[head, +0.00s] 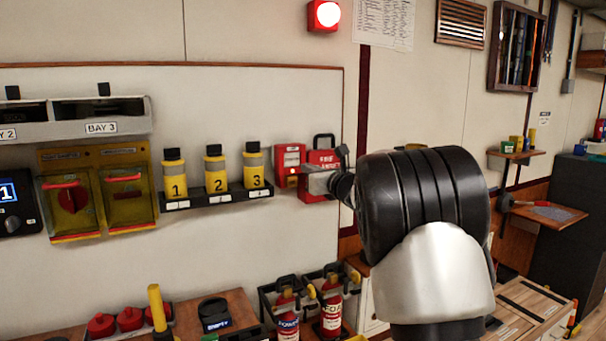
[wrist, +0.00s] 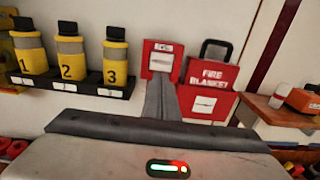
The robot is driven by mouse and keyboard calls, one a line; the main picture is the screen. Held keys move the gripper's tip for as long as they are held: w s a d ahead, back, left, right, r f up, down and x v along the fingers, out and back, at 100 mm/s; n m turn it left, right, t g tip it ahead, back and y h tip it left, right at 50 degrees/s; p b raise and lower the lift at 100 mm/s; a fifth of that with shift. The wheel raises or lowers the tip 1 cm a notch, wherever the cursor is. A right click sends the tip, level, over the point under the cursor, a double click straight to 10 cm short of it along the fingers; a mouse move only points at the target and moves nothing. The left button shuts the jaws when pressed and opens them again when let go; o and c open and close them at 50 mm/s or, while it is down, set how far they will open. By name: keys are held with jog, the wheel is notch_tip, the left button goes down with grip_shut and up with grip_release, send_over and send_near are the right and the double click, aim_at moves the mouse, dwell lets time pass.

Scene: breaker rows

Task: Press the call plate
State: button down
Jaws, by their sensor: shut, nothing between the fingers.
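The call plate (head: 290,158) is a small red wall box with a pale square face, right of the numbered canisters. In the wrist view the call plate (wrist: 161,58) is at upper centre, its pale face upright and facing me. My gripper (head: 306,182) is shut and empty, reaching toward the wall at the box's lower right in the head view. In the wrist view my closed fingertips (wrist: 160,84) line up just below the pale face and overlap the box's lower edge. I cannot tell whether they touch it.
A red fire blanket box (wrist: 209,78) hangs close to the right. Yellow canisters 1, 2 and 3 (head: 214,171) stand on a black rack to the left. A red lamp (head: 325,14) glows above. Fire extinguishers (head: 331,308) stand below.

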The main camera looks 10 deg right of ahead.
jog(key=v, duration=0.4)
jog(key=shift+s+d+b, duration=0.15)
jog(key=shift+s+b, duration=0.1)
jog(key=shift+b, duration=0.1)
jog(key=s+d+r+m+h+p, duration=0.3)
jog(key=s+d+r+m+h, duration=0.4)
jog(key=m, duration=0.5)
jog(key=s+f+m+g+p, duration=0.2)
jog(key=s+m+g+p, duration=0.15)
jog(key=s+m, duration=0.75)
jog(key=s+a+f+m+g+p, duration=0.1)
jog(key=s+a+f+m+g, duration=0.1)
jog(key=s+m, duration=0.3)
jog(key=s+a+f+m+g+y+p, duration=0.1)
jog(key=s+a+f+m+g, duration=0.2)
jog(key=s, duration=1.1)
jog(key=s+a+f+m+g+p, duration=0.1)
jog(key=s+a+f+m+g, duration=0.2)
jog(key=s+f+m, duration=0.3)
jog(key=s+a+m, duration=0.1)
jog(key=s+m, duration=0.1)
jog(key=s, duration=0.2)
jog(key=shift+a+m, duration=0.15)
jog(key=shift+m, duration=0.15)
